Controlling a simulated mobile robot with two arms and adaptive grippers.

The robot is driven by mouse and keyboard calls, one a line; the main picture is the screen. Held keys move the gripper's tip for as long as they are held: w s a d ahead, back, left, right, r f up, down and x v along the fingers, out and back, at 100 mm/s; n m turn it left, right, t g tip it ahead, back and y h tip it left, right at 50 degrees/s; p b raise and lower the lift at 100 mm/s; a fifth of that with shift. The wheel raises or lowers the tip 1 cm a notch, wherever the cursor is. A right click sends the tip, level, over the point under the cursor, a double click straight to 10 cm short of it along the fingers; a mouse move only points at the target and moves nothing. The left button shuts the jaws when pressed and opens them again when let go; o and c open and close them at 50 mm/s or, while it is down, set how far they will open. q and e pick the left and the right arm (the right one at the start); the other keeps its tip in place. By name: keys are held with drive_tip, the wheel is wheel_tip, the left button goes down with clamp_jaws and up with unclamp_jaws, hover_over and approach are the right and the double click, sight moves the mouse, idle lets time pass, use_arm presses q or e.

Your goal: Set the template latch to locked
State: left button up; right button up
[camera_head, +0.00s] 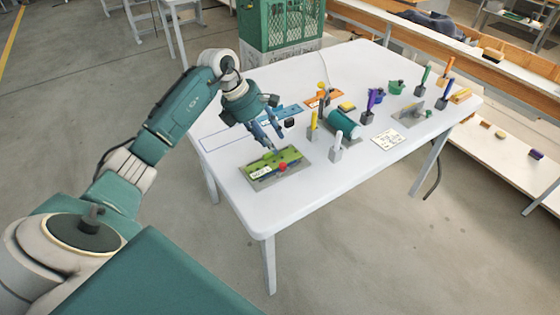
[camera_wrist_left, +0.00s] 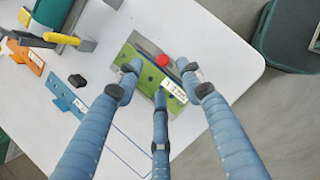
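A green template (camera_head: 288,155) lies on a grey base plate (camera_head: 266,183) near the table's front left edge. A red knob (camera_head: 283,168) stands at the plate's front side, and a white label (camera_head: 260,173) lies on it. I cannot tell which position the latch is in. The wrist view also shows the green template (camera_wrist_left: 150,75), the red knob (camera_wrist_left: 162,60) and the label (camera_wrist_left: 174,90). My left gripper (camera_head: 274,146) is just above the template, pointing down. Its three fingers are spread, with nothing held between them. My right gripper is not in view.
A blue template (camera_head: 284,114), an orange template (camera_head: 322,97) and a small black block (camera_head: 290,122) lie behind. An outlined table area left of the template is clear.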

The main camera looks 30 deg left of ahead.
sight(282, 164)
use_arm(q)
drive_tip(key=p+x, duration=0.1)
drive_tip(key=x, duration=0.2)
drive_tip(key=a+p+x, duration=0.1)
drive_tip(key=x, duration=0.6)
drive_tip(key=shift+s+a+f+p, duration=0.1)
drive_tip(key=shift+s+f+p, duration=0.3)
drive_tip(key=shift+f, duration=0.1)
clamp_jaws()
